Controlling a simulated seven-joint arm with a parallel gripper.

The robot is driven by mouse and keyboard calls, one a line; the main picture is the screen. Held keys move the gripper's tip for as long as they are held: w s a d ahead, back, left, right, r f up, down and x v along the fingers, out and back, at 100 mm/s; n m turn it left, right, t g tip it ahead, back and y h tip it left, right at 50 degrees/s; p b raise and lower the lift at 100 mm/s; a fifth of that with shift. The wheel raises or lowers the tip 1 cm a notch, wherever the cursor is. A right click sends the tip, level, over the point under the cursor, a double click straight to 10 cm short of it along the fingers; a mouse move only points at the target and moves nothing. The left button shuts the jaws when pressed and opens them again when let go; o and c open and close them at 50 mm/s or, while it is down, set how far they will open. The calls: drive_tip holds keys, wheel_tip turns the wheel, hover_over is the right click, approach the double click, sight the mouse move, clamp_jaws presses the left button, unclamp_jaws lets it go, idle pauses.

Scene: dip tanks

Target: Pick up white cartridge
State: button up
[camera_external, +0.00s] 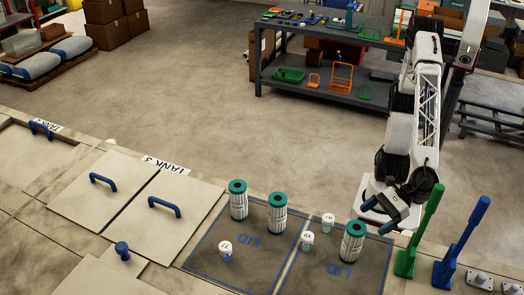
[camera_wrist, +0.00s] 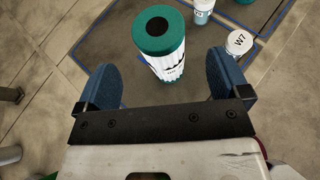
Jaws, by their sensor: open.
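A white ribbed cartridge with a teal top (camera_external: 353,243) stands upright on the right lid panel (camera_external: 375,262). It also shows in the wrist view (camera_wrist: 170,67), ahead of and between the finger tips. Two similar cartridges stand on the left lid panel, one at its back edge (camera_external: 238,201) and one to its right (camera_external: 277,215). My gripper (camera_external: 379,216) has blue fingers and is tilted above and just right of the right cartridge. In the wrist view my gripper (camera_wrist: 163,82) is open, with nothing held between the fingers.
Small white jars stand near the right cartridge (camera_external: 307,241) (camera_external: 328,222); one reads W7 in the wrist view (camera_wrist: 238,43). Another jar (camera_external: 225,250) sits on the left panel. A green lever (camera_external: 418,232) and a blue lever (camera_external: 462,243) rise at right. Tank lids (camera_external: 95,200) lie left.

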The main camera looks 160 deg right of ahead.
sight(346, 237)
drive_tip(key=shift+x, duration=1.05)
drive_tip(key=shift+d, duration=0.1)
drive_tip(key=shift+x, duration=2.55)
drive_tip(key=c, duration=1.4)
